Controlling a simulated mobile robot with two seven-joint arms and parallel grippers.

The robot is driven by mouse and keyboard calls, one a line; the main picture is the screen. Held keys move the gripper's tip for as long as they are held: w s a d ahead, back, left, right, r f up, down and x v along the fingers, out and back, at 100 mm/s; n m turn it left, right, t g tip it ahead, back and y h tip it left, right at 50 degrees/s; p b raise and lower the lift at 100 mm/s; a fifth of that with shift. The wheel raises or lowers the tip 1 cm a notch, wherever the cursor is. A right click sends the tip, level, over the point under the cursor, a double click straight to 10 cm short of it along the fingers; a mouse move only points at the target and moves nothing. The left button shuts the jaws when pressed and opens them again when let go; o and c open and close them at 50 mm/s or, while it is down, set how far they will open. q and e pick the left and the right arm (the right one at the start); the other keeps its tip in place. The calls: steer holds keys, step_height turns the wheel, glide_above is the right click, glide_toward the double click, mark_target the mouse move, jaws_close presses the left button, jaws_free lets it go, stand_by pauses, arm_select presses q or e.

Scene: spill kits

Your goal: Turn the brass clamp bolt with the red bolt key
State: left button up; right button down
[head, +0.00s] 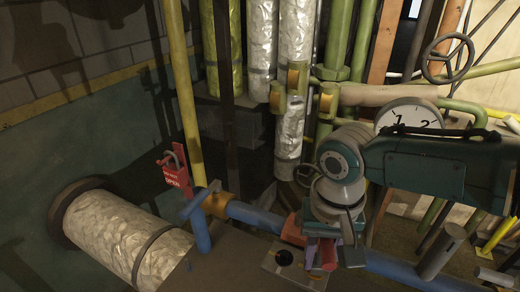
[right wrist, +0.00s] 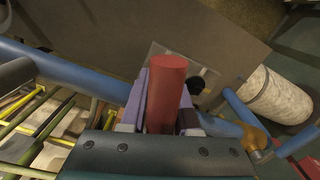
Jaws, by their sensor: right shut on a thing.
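My right gripper (head: 320,258) is shut on the red bolt key (right wrist: 167,92), a red cylinder between its purple-padded fingers. The key's red end also shows low between the fingers in the head view (head: 329,259). The gripper is beside a pale plate (head: 300,275), close to the blue pipe (head: 255,217). A brass-coloured fitting (head: 219,205) sits on the blue pipe to the left, apart from the gripper; it also shows in the right wrist view (right wrist: 256,137). I cannot make out the brass clamp bolt for certain. The key's far end is hidden. My left gripper is not in view.
A black round hole or knob (head: 284,257) is on the plate. A foil-wrapped pipe (head: 125,235) lies at left. A gauge (head: 408,115) and handwheel (head: 447,58) stand behind my right arm.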

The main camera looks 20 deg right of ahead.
steer(key=shift+m+p, duration=0.35)
steer(key=shift+m, duration=0.65)
steer(key=shift+a, duration=0.1)
steer(key=shift+w+m, duration=0.1)
steer(key=shift+m, duration=0.4)
steer(key=shift+p, duration=0.3)
steer(key=shift+m, duration=0.7)
steer(key=shift+m+p, duration=0.3)
steer(key=shift+m, duration=0.1)
